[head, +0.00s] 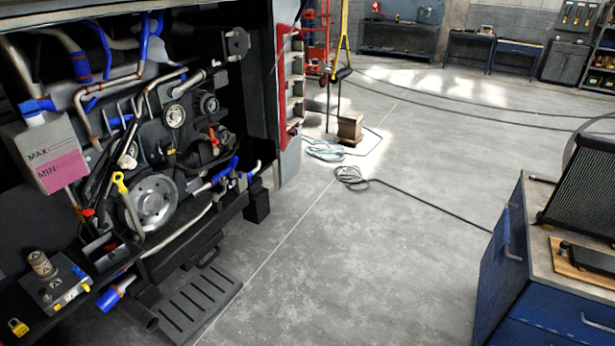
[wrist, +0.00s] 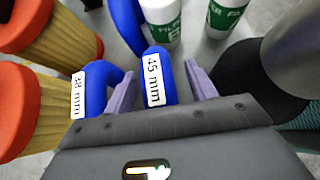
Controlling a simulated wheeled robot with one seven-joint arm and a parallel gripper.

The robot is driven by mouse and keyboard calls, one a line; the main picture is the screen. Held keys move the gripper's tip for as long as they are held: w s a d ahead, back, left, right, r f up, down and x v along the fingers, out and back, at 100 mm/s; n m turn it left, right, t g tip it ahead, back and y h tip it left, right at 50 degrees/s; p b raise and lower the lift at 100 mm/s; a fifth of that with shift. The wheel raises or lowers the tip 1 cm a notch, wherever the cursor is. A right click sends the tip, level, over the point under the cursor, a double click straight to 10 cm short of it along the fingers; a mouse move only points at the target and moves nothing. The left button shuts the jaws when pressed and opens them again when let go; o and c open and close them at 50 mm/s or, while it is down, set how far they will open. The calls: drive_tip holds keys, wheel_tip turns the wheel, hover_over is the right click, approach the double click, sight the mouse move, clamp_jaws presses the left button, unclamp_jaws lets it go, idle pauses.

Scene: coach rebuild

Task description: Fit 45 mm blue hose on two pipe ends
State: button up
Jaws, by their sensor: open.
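In the wrist view, a blue hose (wrist: 163,62) with a white "45 mm" label lies between the two pale purple fingers of my gripper (wrist: 161,72). The fingers are apart, one on each side of the hose, with a visible gap at least on the right. A second blue hose (wrist: 95,100), whose label seems to read 38 mm, lies just outside the left finger. In the head view, the engine bay holds metal pipes, some with blue hose pieces (head: 226,170) at the lower right. I cannot tell which two pipe ends are meant. My gripper is not visible in the head view.
Orange-topped pleated filters (wrist: 68,30) stand left of the hoses, and white-green filter cans (wrist: 226,14) stand behind. A dark rounded part (wrist: 250,75) is close on the right. In the head view, a blue cabinet (head: 505,265) stands at right; open floor (head: 345,250) lies between.

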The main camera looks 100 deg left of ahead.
drive_tip(key=c, duration=1)
drive_tip(key=shift+w+r+p, duration=0.1)
drive_tip(key=shift+r+p, duration=2.15)
drive_tip(key=shift+r, duration=0.8)
drive_tip(key=shift+c, duration=0.2)
drive_tip(key=shift+r, duration=0.15)
wheel_tip(320, 180, up, 8)
drive_tip(key=a+f+n+t+p, duration=0.1)
drive_tip(key=a+p, duration=0.1)
drive_tip(key=p, duration=0.2)
drive_tip(key=w+a+f+n+t+y+b, duration=0.2)
drive_tip(key=a+f+n+t+y+b, duration=0.3)
drive_tip(key=a+f+n, duration=0.5)
drive_tip(key=w+a+f+n+t+y+b, duration=0.3)
drive_tip(key=a+f+n+t+y+b, duration=0.2)
drive_tip(key=a+f+n, duration=0.4)
drive_tip(key=a+f+t+b, duration=0.1)
drive_tip(key=a+f+t, duration=0.1)
drive_tip(key=a+f, duration=0.2)
drive_tip(key=shift+a+f+n+b, duration=0.2)
drive_tip(key=shift+a+n+b, duration=0.1)
drive_tip(key=shift+n, duration=0.1)
